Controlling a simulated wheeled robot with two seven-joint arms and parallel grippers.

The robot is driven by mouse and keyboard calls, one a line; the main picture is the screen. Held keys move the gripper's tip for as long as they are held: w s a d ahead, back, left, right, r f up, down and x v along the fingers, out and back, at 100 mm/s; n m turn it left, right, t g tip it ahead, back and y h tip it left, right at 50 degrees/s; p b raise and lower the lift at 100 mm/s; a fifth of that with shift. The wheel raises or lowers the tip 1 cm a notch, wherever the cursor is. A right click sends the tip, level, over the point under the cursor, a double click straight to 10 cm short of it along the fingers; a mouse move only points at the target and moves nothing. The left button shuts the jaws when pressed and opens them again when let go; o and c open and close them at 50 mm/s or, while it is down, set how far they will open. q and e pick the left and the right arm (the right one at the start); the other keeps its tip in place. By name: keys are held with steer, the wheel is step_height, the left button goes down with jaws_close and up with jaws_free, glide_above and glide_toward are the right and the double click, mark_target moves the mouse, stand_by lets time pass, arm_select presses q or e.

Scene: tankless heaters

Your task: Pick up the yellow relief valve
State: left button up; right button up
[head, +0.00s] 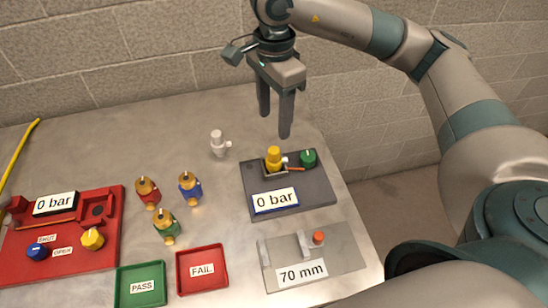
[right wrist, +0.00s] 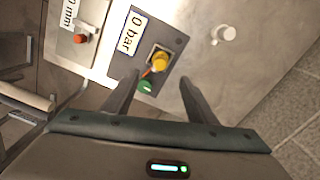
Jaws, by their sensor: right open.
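The yellow relief valve (head: 274,156) stands upright in a holder on the dark grey plate (head: 323,194) marked "0 bar". It also shows in the right wrist view (right wrist: 161,60), beyond my fingertips and roughly between them. My right gripper (head: 275,122) is open and empty, with fingers pointing down, above and behind the valve. The right wrist view shows its two fingers (right wrist: 158,78) spread apart. My left gripper is in neither view.
A green knob (head: 308,158) and an orange lever (head: 296,169) sit close beside the valve. A white valve (head: 218,144) stands to the left. Red, blue and green valves (head: 165,226) stand farther left, near PASS (head: 126,303) and FAIL (head: 222,284) trays. A red fixture (head: 103,260) lies at left.

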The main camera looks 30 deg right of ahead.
mark_target(274, 150)
step_height(274, 150, down, 6)
steer(key=shift+f+p, duration=0.2)
steer(key=shift+p, duration=0.8)
steer(key=shift+f, duration=0.35)
steer(key=shift+f+p, duration=0.9)
steer(key=shift+p, duration=0.15)
step_height(274, 150, down, 2)
steer(key=shift+f+p, duration=0.1)
steer(key=shift+p, duration=0.4)
steer(key=shift+f, duration=0.6)
